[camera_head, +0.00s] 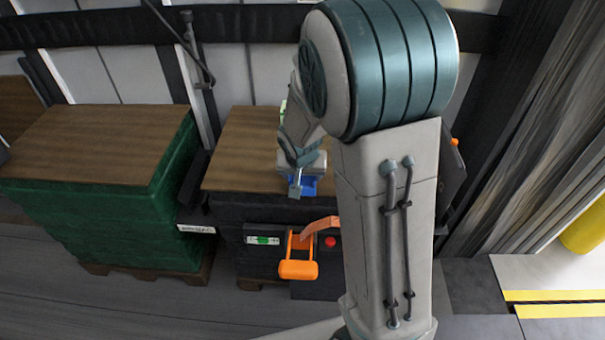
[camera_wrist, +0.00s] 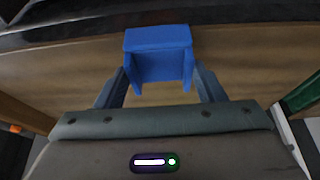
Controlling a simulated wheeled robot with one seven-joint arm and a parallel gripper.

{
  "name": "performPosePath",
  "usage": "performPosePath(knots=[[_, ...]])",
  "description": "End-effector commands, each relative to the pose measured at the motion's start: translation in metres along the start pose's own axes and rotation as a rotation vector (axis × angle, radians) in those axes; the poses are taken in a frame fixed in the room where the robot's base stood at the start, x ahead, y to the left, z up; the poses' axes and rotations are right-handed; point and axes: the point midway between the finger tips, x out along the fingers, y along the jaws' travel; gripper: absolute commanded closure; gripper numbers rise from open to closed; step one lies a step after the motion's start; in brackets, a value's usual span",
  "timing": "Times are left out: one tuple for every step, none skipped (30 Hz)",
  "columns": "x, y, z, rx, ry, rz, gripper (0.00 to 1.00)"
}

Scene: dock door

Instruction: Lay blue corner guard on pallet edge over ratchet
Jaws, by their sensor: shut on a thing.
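The blue corner guard (camera_head: 309,187) shows at the front edge of the wood-topped dark pallet load (camera_head: 235,150). My gripper (camera_head: 297,184) is shut on it, and my arm hides part of the load. In the wrist view the guard (camera_wrist: 158,40) sits between the two fingers of my gripper (camera_wrist: 161,78), above the brown wood top (camera_wrist: 65,75). I cannot tell whether it touches the edge. The orange ratchet (camera_head: 298,269) is on the load's front face, below and close to the guard in the picture.
A green-wrapped pallet load (camera_head: 110,220) stands to the left, with a narrow gap between the loads. A dark strap bar and pole (camera_head: 200,80) stand behind. A yellow post (camera_head: 585,232) and yellow floor stripes (camera_head: 555,303) are at the right. Floor in front is clear.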

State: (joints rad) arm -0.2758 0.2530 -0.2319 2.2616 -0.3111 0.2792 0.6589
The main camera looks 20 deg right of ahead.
Motion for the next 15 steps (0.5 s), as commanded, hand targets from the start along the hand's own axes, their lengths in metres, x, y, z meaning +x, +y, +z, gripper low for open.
performPosePath(knots=[[0.0027,-0.0001,0.0009,0.000,0.001,0.000,0.60],[0.0033,-0.0001,0.0012,0.000,0.001,0.000,0.60],[0.0043,-0.0001,0.0016,0.000,0.001,0.000,0.60],[0.0050,-0.0001,0.0019,0.000,0.001,0.000,0.60],[0.0057,-0.0001,0.0022,0.000,0.001,0.000,0.60],[0.0066,-0.0001,0.0026,0.000,0.001,0.000,0.60],[0.0071,-0.0001,0.0028,0.000,0.000,0.000,0.60],[0.0071,-0.0001,0.0028,0.000,0.000,0.000,0.60],[0.0063,-0.0001,0.0024,0.000,0.000,0.000,0.60],[0.0060,-0.0001,0.0023,0.000,0.000,0.000,0.60],[0.0060,0.0000,0.0024,0.000,0.000,0.000,0.32],[0.0059,0.0000,0.0024,0.000,0.000,0.000,0.20],[0.0059,0.0000,0.0024,0.000,0.000,0.000,0.15],[0.0059,0.0000,0.0024,0.000,0.000,0.000,0.15],[0.0059,0.0000,0.0024,0.000,0.000,0.000,0.15]])
